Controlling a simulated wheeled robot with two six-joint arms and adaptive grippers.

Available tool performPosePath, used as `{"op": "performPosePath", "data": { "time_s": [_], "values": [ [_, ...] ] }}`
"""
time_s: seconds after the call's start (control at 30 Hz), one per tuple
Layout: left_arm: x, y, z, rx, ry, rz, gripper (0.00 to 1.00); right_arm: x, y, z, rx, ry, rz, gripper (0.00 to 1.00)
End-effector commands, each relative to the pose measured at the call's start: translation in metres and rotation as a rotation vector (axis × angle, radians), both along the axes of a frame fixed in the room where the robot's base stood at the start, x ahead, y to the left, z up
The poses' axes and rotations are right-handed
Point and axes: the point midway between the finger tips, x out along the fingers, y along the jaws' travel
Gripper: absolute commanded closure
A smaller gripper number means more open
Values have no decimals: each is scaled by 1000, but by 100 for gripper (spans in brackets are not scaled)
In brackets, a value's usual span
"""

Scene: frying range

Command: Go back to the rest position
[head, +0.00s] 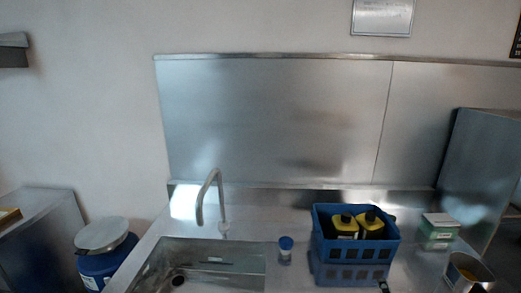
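Neither of my grippers can be made out in the head view. A small dark thing (384,287) is cut off by the bottom edge, in front of the blue crate; I cannot tell what it is. The blue crate (355,254) stands on the steel counter and holds two yellow bottles (344,227) with black tops. A steel sink (165,257) with a curved tap (212,190) is left of it.
A small blue-capped jar (286,251) stands between sink and crate. A green-and-white box (438,231) and an open metal can (468,272) are at the right. A blue drum (105,265) stands left of the counter. A steel splashback (275,120) rises behind.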

Motion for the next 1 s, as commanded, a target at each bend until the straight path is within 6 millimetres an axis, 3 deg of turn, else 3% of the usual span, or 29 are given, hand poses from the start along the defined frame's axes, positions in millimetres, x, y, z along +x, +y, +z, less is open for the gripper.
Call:
{"op": "performPosePath", "data": {
  "time_s": [0.3, 0.6, 0.8, 1.0],
  "values": [
    [-10, 1, -1, 0, 16, 0, 0, -90, 39, -66, 855, 134, -596, 0],
    [-5, 0, 0, 0, 8, 0, 0, -172, 95, -90, 1323, 262, -1183, 0],
    [-4, 0, 0, 0, 6, 0, 0, -156, 84, -167, 1293, 273, -1196, 0],
    [-4, 0, 0, 0, 6, 0, 0, -160, 75, -257, 1275, 292, -1228, 0]
  ]
}}
